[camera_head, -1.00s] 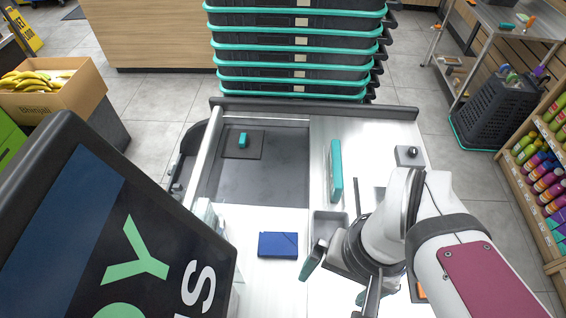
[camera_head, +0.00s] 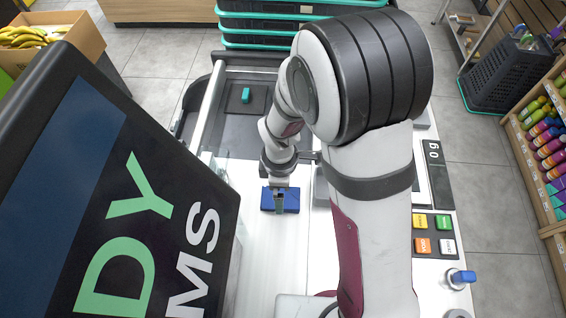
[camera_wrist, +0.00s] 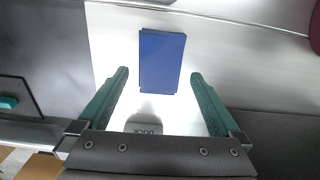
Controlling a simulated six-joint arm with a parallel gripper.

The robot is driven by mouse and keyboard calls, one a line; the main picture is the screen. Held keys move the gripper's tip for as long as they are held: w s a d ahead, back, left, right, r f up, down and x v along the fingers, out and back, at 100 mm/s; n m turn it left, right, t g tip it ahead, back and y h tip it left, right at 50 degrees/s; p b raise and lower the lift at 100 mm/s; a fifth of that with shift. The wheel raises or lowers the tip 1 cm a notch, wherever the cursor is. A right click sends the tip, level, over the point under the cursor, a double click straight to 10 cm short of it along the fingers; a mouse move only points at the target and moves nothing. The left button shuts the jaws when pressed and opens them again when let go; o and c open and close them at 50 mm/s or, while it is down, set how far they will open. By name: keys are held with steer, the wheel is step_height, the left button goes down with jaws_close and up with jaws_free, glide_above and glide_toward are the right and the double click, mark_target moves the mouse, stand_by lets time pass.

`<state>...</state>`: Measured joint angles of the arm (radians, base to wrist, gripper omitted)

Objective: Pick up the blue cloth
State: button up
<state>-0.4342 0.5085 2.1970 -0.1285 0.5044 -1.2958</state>
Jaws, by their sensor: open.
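The blue cloth (camera_head: 290,199) lies folded flat on the white counter, just in front of the dark recessed area. In the wrist view the blue cloth (camera_wrist: 161,61) is a neat rectangle ahead of my fingertips and between their lines. My gripper (camera_head: 279,204) points down over the cloth in the head view and covers part of it. In the wrist view my gripper (camera_wrist: 159,77) is open, its two teal fingers wide apart with nothing between them. The height of the fingertips above the cloth is hard to tell.
A small teal block (camera_head: 246,95) sits in the dark recessed area (camera_head: 232,135). A large sign screen (camera_head: 130,200) stands at the left. Coloured keys (camera_head: 432,234) are on the right of the counter. The white counter (camera_head: 262,260) in front of the cloth is clear.

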step_height(320, 180, down, 3)
steer(key=shift+d+f, duration=0.1)
steer(key=shift+f, duration=0.05)
steer(key=c, duration=1.2)
